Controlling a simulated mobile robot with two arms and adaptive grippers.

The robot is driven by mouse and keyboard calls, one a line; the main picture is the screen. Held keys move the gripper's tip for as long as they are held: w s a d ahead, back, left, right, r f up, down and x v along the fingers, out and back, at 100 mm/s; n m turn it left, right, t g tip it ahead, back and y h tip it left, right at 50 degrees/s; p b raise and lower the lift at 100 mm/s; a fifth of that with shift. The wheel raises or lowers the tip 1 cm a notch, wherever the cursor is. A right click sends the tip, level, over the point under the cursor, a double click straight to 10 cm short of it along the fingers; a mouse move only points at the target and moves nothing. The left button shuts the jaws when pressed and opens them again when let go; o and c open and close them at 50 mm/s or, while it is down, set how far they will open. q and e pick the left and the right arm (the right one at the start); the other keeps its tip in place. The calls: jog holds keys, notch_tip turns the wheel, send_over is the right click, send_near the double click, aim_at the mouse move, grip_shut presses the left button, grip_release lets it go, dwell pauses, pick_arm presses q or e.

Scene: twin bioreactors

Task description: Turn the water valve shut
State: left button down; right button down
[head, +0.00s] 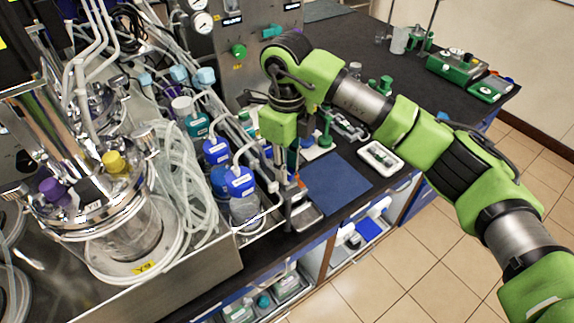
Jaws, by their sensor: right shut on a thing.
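A steel panel (262,68) at the top centre carries a green round knob (239,50) and a teal valve handle (272,31). Small labels are near them, too small to read, so I cannot tell which is the water valve. My right gripper (288,185) points down over the bench in front of the panel, between the blue-capped bottles and the blue mat. It is apart from both the knob and the handle in the picture. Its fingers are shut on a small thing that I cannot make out. My left gripper is not in view.
A glass bioreactor (125,225) with tubing stands at left. Blue-capped bottles (240,182) and coiled clear hoses (180,175) crowd beside it. A blue mat (337,183) and a white tray (380,158) lie right of my gripper.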

jog(key=shift+f+m+b, duration=0.2)
jog(key=shift+m+b, duration=1.2)
jog(key=m+b, duration=0.4)
jog(key=m, duration=0.1)
jog(key=m+b, duration=0.3)
jog(key=m, duration=0.2)
jog(key=shift+m+b, duration=0.35)
jog(key=shift+m, duration=0.05)
jog(key=m+b, duration=0.2)
jog(key=m, duration=0.2)
jog(key=shift+r, duration=0.15)
jog(key=shift+m, duration=0.3)
jog(key=c, duration=1.8)
grip_release()
